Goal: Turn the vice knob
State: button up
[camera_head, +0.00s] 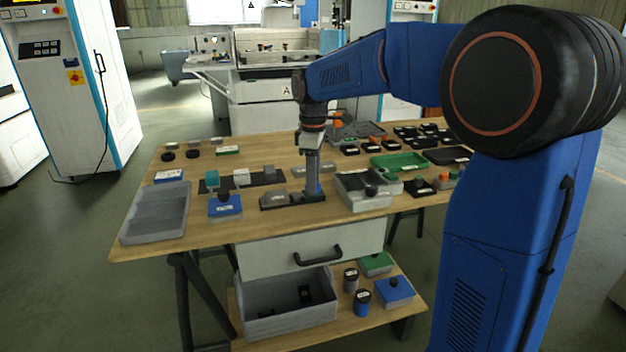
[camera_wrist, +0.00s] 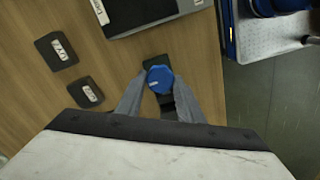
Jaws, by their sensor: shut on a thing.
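The blue vice knob (camera_wrist: 159,79) is a faceted cap with a pale mark on top, standing on a narrow dark base (camera_wrist: 156,62) in the wrist view. My gripper (camera_wrist: 160,92) reaches down to it, with one grey finger on each side, shut on the knob. In the head view my gripper (camera_head: 311,178) points straight down at the front middle of the wooden table. A bit of blue (camera_head: 319,189) shows beside the fingers there, and the fingers partly hide the knob and base. I cannot tell how far the knob is turned.
A grey tray (camera_head: 142,229) lies at the table's left. A blue block with a dark knob (camera_head: 225,208) stands left of my gripper. A grey box (camera_head: 366,203) stands close on its right. Several small dark labelled blocks fill the back right. Bare wood shows along the front edge.

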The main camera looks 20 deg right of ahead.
jog(key=shift+r, duration=0.1)
jog(key=o, duration=1.1)
jog(key=shift+c, duration=0.2)
notch_tip(320, 180, up, 17)
jog(key=shift+r, duration=0.15)
jog(key=shift+s, duration=0.1)
jog(key=s+d+f+m+t, duration=0.1)
jog(key=s+d+f+m, duration=0.2)
jog(key=s, duration=0.6)
jog(key=s+d+f+m+t, duration=0.15)
jog(key=s+f+m, duration=0.3)
jog(key=s, duration=0.45)
jog(key=s+d+f+m+t, duration=0.2)
jog(key=s+f+m, duration=0.3)
jog(key=s+f, duration=1)
jog(key=shift+s+d+f, duration=0.25)
jog(key=shift+s+f, duration=0.05)
jog(key=shift+f, duration=0.4)
